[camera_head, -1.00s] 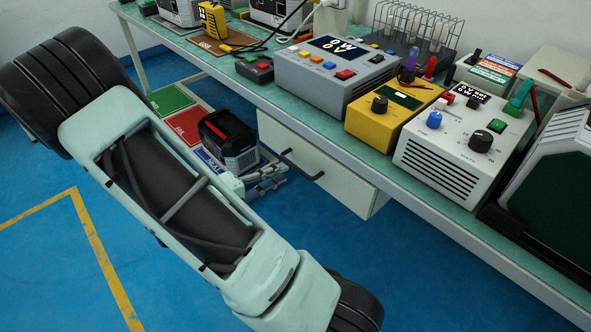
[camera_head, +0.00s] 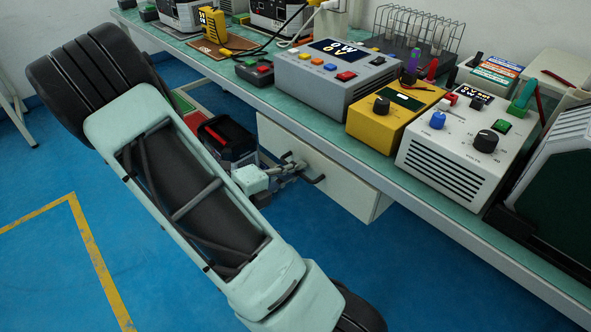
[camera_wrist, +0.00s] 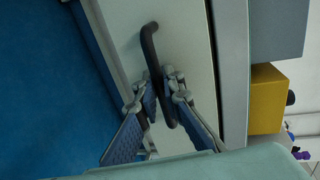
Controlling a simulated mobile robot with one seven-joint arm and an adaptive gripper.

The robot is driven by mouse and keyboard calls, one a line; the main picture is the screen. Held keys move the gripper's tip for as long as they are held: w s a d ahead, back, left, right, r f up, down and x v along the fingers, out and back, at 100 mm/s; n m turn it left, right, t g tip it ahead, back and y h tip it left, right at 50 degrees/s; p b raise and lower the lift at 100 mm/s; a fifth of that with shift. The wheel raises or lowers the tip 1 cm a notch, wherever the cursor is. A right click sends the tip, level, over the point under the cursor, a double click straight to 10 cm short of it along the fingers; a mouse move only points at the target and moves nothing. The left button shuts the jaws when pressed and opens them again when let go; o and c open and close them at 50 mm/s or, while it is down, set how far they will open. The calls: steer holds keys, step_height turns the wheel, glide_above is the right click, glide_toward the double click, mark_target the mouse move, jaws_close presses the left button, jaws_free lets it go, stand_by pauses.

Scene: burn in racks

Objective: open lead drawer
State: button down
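The drawer (camera_head: 345,190) is a pale box front under the bench, with a dark bar handle (camera_head: 319,179). It looks shut. In the wrist view, the drawer front (camera_wrist: 190,35) fills the middle and the handle (camera_wrist: 149,42) runs down across it. My gripper (camera_head: 293,170) is at the handle. In the wrist view, the fingers of my gripper (camera_wrist: 163,92) stand one on each side of the handle's lower part. They look open, with small gaps beside the bar; contact is hard to judge.
The green bench top (camera_head: 330,124) above carries a grey device (camera_head: 318,85), a yellow device (camera_head: 388,122) and a white supply (camera_head: 440,160). A black-and-red case (camera_head: 228,138) stands left of the drawer. The blue floor (camera_head: 400,270) in front is clear.

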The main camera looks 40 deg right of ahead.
stand_by(0.3)
steer(key=f+p+v, duration=0.2)
steer(key=p+v, duration=0.3)
steer(key=v, duration=0.8)
steer(key=a+f+p+v, duration=0.1)
steer(key=f+p+v, duration=0.2)
steer(key=v, duration=1)
steer(key=shift+s+a+f+p, duration=0.15)
steer(key=shift+s+p, duration=0.1)
steer(key=shift+p, duration=0.8)
steer(key=c, duration=2.3)
jaws_free()
steer(key=v, duration=1.2)
